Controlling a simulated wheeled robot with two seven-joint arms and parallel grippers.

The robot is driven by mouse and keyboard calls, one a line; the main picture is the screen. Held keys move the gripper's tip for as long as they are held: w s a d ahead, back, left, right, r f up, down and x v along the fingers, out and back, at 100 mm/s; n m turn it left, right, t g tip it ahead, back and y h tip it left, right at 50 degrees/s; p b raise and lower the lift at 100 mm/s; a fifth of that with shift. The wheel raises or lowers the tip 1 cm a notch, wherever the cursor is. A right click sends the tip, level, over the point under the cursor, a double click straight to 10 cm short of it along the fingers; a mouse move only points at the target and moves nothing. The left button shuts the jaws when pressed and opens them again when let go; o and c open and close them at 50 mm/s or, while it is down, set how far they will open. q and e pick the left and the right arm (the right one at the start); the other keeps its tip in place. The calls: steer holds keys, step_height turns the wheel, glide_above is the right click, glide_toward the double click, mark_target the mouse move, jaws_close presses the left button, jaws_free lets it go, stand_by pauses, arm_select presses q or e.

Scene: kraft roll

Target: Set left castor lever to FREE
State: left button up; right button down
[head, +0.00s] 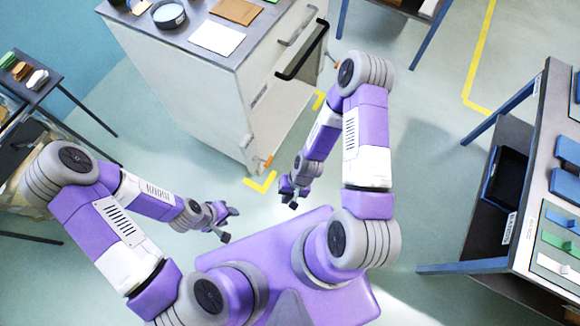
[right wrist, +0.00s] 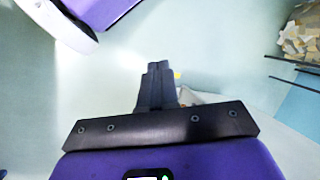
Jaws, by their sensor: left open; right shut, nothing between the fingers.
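A pale grey cabinet (head: 190,90) stands at the upper middle of the head view. A small orange lever (head: 268,161) shows low at its near front corner, close to the floor; its setting is too small to read. My left gripper (head: 229,225) is open and empty, below the cabinet in the picture and apart from it. My right gripper (head: 288,201) is shut and empty, a little below and right of the orange lever, not touching it. In the right wrist view its closed fingers (right wrist: 158,70) point at bare floor, with a small yellow patch beside them.
The cabinet front has a dark bar handle (head: 302,50). Yellow floor marks (head: 262,183) lie by its corner. A bench (head: 540,200) with bins stands at the right, a small table (head: 35,85) at the left. The floor between is clear.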

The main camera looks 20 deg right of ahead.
step_height(320, 180, down, 18)
steer(key=w+m+t+y+b, duration=0.1)
steer(key=w+m+y+b, duration=0.2)
steer(key=m+y+b, duration=0.65)
steer(key=w+d+f+m+t+h+b, duration=0.1)
steer(key=w+d+f+m+t+h, duration=0.2)
steer(key=d+m+t, duration=0.35)
steer(key=w+d+f+m+t+h+b, duration=0.1)
steer(key=w+d+f+m+t+b, duration=0.1)
steer(key=w+d+f+m+t, duration=0.4)
steer(key=w+a+r+m, duration=0.1)
steer(key=w+a+r, duration=0.1)
steer(key=w+a, duration=0.5)
steer(key=shift+w+a+r+m+t+b, duration=0.3)
steer(key=shift+w+a+t+b, duration=0.1)
steer(key=shift+a, duration=0.4)
